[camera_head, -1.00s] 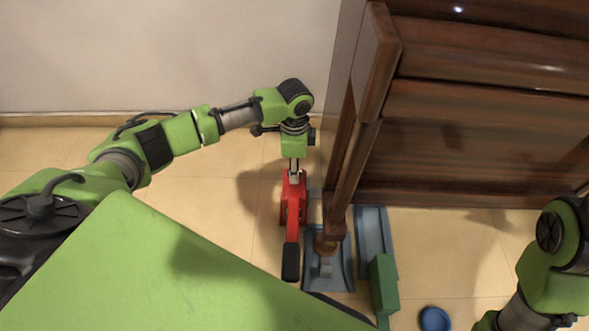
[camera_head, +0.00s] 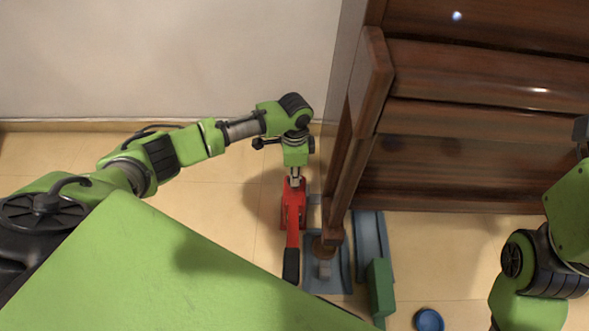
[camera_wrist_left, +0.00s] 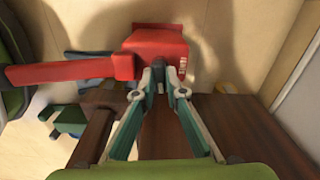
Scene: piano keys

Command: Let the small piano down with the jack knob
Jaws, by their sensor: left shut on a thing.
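The small piano (camera_head: 455,115) is dark brown wood and fills the upper right of the head view. Its front leg (camera_head: 331,228) comes down by a blue-grey floor piece (camera_head: 340,262). The red jack (camera_head: 292,205), with a long black-ended handle, lies on the floor left of the leg; it also shows in the left wrist view (camera_wrist_left: 155,45). My left gripper (camera_head: 295,181) is above the jack's far end. In the left wrist view its fingers (camera_wrist_left: 158,78) are shut on the small dark jack knob (camera_wrist_left: 158,86), mostly hidden between them. My right gripper is out of view.
My right arm shows at the right edge. A second blue-grey strip (camera_head: 370,240), a green block (camera_head: 381,285) and a round blue object (camera_head: 429,320) lie right of the leg. A pale wall (camera_head: 170,60) stands behind. Tiled floor (camera_head: 225,215) left of the jack is clear.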

